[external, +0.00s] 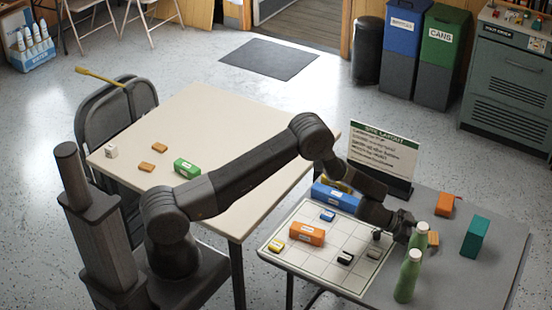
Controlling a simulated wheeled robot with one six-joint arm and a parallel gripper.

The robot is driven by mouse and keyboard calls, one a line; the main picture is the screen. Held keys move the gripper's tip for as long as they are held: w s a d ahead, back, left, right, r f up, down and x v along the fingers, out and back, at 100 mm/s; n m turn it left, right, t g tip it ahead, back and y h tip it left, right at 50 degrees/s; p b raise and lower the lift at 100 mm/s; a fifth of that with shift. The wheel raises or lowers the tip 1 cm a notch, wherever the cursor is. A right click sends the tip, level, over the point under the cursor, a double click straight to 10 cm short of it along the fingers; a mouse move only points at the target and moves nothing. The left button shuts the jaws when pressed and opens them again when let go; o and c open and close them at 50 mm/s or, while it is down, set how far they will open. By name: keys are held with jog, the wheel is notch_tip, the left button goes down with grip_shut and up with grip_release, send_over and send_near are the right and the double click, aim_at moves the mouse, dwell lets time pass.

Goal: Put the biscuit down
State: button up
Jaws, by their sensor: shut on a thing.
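My gripper (414,232) reaches over the right part of the grey table, beside the green bottles. It is shut on a small tan-brown biscuit (433,239), which shows just past the fingers. The bottles partly hide the biscuit and the fingertips, and I cannot tell whether the biscuit touches the table. Two similar biscuits lie on the cream table, one farther (160,147) and one nearer (146,166).
Two green bottles (407,278) stand close to my gripper. A white gridded board (300,262) holds several small blocks. An orange block (445,204), a teal block (475,237) and a sign (382,158) stand around. The grey table's front right (465,285) is clear.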

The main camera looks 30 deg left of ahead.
jog(key=shift+s+a+f+b, duration=0.15)
jog(key=shift+f+b, duration=0.15)
jog(key=shift+f, duration=0.15)
jog(key=o, duration=1)
jog(key=shift+s+f, duration=0.1)
jog(key=shift+f, duration=0.1)
jog(key=shift+r, duration=0.1)
jog(key=shift+r+p, duration=0.6)
jog(key=shift+p, duration=0.2)
jog(key=b+v, duration=0.2)
jog(key=v, duration=0.8)
jog(key=shift+a+r+b, duration=0.15)
jog(key=shift+a+b, duration=0.05)
jog(key=shift+b, duration=0.1)
jog(key=shift+s+a+r, duration=0.2)
jog(key=shift+a+r, duration=0.1)
jog(key=shift+a, duration=0.25)
jog(key=shift+o, duration=0.6)
